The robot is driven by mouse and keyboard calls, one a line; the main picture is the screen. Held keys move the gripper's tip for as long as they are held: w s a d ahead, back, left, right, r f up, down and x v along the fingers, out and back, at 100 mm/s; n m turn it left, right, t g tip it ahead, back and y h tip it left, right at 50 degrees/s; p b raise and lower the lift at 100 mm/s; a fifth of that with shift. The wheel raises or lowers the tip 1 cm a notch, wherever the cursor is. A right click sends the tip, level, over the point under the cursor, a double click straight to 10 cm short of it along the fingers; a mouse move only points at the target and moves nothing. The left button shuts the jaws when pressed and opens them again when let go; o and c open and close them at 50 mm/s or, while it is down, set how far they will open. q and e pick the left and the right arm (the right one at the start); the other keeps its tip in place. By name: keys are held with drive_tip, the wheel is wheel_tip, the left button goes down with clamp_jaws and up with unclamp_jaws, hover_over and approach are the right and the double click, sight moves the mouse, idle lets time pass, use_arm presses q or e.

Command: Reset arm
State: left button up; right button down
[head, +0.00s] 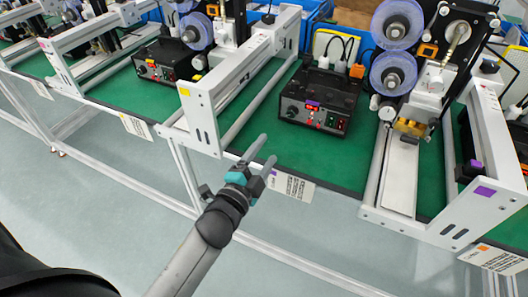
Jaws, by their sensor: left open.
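My left gripper (262,160) shows in the head view, at the end of an arm that comes up from the bottom. Its two grey fingers are apart with nothing between them. It is in front of the table edge, below the black control box (318,104) on the green table top (265,125). A white label (291,187) with printed codes hangs on the table edge just right of the fingers. My right gripper does not show.
White machine frames (202,116) stand along the table, one left and another (495,150) right of the gripper. Coder machines with blue reels (393,73) stand behind. Blue bins (312,28) are at the back. The grey floor (110,205) in front is clear.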

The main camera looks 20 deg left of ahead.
use_arm(q)
drive_tip(key=shift+s, duration=0.1)
idle(0.4)
drive_tip(key=s+f+n+g, duration=0.2)
drive_tip(key=s+f+g, duration=0.15)
drive_tip(key=f, duration=0.65)
drive_tip(key=s+f+n+g, duration=0.2)
drive_tip(key=s+f, duration=0.3)
drive_tip(key=f, duration=0.4)
drive_tip(key=s+f+n+g, duration=0.2)
drive_tip(key=s+f+g, duration=0.15)
drive_tip(key=f, duration=0.65)
drive_tip(key=s+f+n+g, duration=0.1)
drive_tip(key=s+f, duration=0.3)
drive_tip(key=s, duration=0.5)
drive_tip(key=s+f+n+g, duration=0.2)
drive_tip(key=s+f+g, duration=0.2)
drive_tip(key=s, duration=0.5)
drive_tip(key=s+f+n+g, duration=0.2)
drive_tip(key=s+f, duration=0.4)
drive_tip(key=s, duration=0.3)
drive_tip(key=shift+s+a+f+y, duration=0.25)
drive_tip(key=shift+s+a+y, duration=0.05)
drive_tip(key=shift+a, duration=0.15)
